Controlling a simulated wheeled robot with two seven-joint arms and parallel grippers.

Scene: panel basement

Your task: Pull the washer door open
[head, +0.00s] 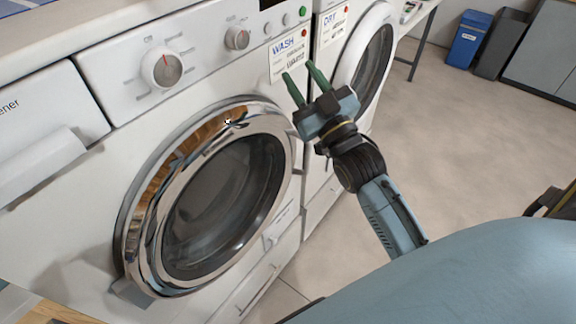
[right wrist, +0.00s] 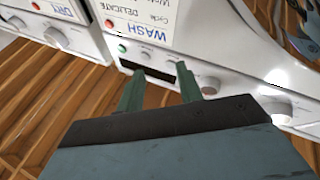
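The washer (head: 75,235) is white, with a WASH label (head: 289,52) on its front. Its round door (head: 222,205) has a dark glass window and a wide chrome ring, and it looks shut against the front. My right gripper (head: 300,72) is open and empty, up and to the right of the door, with its green fingers pointing up past the label. In the right wrist view the two fingers (right wrist: 160,88) stand apart with nothing between them, and the washer's control panel shows beyond them. The door is not visible in that view. My left gripper is out of view.
The dryer (head: 378,62), labelled DRY, stands close on the washer's right. A drawer front (head: 38,160) marked "ener" is at the left. A blue bin (head: 468,38) and grey cabinets (head: 545,50) stand at the back right. The floor (head: 470,130) between is clear.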

